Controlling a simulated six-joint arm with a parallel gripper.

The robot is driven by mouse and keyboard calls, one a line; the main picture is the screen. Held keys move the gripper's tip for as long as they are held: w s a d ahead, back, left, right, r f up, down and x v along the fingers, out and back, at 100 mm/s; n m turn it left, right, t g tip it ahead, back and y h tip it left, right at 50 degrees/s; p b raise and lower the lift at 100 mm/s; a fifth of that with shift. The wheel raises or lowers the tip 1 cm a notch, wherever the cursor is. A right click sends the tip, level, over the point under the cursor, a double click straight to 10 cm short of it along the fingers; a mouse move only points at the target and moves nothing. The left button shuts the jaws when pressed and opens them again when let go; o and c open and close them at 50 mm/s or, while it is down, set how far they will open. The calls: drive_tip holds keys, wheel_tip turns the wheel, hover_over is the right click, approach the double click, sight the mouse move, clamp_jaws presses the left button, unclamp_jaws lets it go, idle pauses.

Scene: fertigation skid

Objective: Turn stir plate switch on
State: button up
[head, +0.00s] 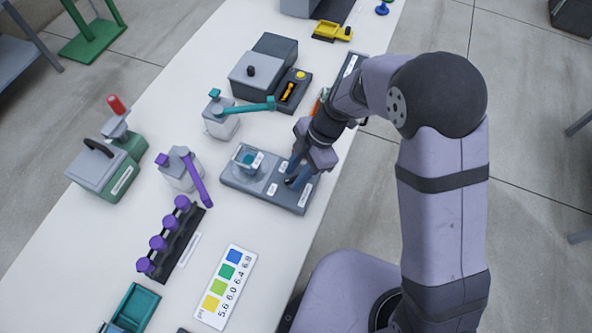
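The grey stir plate (238,178) lies on the white bench near the middle of the head view. A small beaker with teal contents (246,160) stands on its left part. Small white labels mark its top and front. My gripper (292,176) points down over the plate's right part, with its fingertips at or just above the surface. A small dark shape sits at the fingertips; I cannot tell whether it is the switch or a fingertip. The switch's position is not readable, and the gap between the fingers is unclear.
A purple-capped vial rack (176,246) and a colour chart (227,287) lie nearer. A grey box (262,68) stands behind. Bare bench lies between them.

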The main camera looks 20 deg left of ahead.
clamp_jaws()
